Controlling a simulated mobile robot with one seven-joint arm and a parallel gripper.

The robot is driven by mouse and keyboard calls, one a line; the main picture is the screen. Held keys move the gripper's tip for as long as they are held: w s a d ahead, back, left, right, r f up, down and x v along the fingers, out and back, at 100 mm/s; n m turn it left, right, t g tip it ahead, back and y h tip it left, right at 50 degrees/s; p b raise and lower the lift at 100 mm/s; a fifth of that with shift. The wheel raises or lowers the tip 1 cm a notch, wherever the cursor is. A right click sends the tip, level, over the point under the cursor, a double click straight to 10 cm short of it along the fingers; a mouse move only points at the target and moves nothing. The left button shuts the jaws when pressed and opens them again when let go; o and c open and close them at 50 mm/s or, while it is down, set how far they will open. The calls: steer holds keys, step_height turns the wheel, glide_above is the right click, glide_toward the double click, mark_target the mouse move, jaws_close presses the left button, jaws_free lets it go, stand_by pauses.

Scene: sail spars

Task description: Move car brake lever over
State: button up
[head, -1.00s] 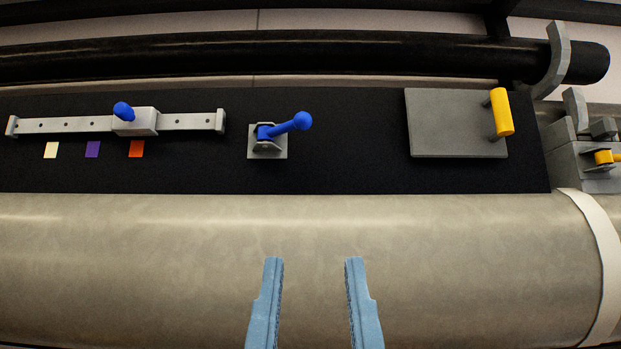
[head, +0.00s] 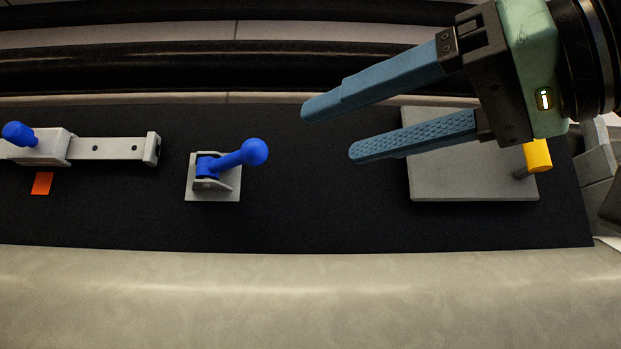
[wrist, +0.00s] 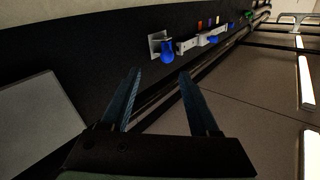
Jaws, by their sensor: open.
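The blue lever with a round ball end (head: 238,156) stands on a small grey bracket (head: 216,190) in the middle of the black panel. It leans up and to the right in the head view. In the wrist view the lever (wrist: 167,50) shows just beyond the fingertips. My gripper (head: 329,132) has blue fingers, spread apart and empty. It reaches in from the upper right, with its tips to the right of the lever's ball and apart from it. Nothing hides the lever in the head view.
A grey slide rail (head: 110,149) with a blue-knobbed block (head: 38,146) lies at the left, above an orange patch (head: 42,183). A grey plate (head: 470,185) with a yellow handle (head: 538,155) is under my gripper at the right. Black panel between lever and plate is bare.

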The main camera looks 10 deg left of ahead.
mark_target(264, 148)
steer(key=shift+g, duration=0.3)
steer(key=p+x, duration=0.2)
steer(key=x, duration=0.1)
steer(key=p+x, duration=0.2)
steer(key=x, duration=0.2)
steer(key=s+r+p+x, duration=0.1)
steer(key=x, duration=0.2)
steer(key=shift+w+a+p, duration=0.15)
steer(key=shift+a+p, duration=0.25)
steer(key=shift+a, duration=0.1)
steer(key=shift+x, duration=0.85)
steer(key=shift+f, duration=0.2)
jaws_close()
